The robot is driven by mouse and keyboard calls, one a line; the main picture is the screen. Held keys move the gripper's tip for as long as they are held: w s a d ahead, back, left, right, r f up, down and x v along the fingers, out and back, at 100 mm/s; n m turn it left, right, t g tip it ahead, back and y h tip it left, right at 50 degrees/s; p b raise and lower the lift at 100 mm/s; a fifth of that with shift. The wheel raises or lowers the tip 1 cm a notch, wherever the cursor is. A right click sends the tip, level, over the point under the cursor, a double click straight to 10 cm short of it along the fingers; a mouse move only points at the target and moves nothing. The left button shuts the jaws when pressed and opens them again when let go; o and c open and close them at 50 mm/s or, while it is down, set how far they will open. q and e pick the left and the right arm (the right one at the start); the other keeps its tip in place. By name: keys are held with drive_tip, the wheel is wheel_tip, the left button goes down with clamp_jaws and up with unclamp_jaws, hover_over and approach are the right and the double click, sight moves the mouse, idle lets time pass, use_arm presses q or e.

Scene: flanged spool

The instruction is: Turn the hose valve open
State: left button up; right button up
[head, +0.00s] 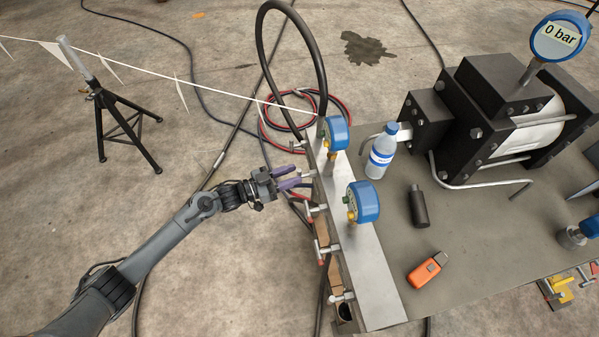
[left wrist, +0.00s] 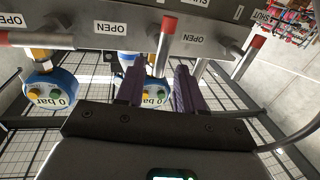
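A metal manifold (head: 365,270) runs along the left edge of the table, with several lever valves on its side. My left gripper (head: 298,177) has purple fingers and is at one of these valves. In the left wrist view, the fingers (left wrist: 160,72) stand apart on either side of a red-tipped valve lever (left wrist: 165,28). Gaps show on both sides, and I see no clear contact. OPEN labels (left wrist: 188,38) are on the manifold face behind. Another red-tipped lever (left wrist: 249,58) is to the right. A black hose (head: 262,45) loops above the manifold's far end. My right gripper is not in view.
Blue gauges (head: 362,201) stand on the manifold. A water bottle (head: 381,155), a black cylinder (head: 418,207), an orange device (head: 427,269) and a pump (head: 500,115) are on the table (head: 465,220). A black stand (head: 122,125) holds a flag line. Hoses lie on the floor.

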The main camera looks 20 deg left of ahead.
sight(299, 172)
use_arm(q)
drive_tip(key=shift+x, duration=1.65)
clamp_jaws()
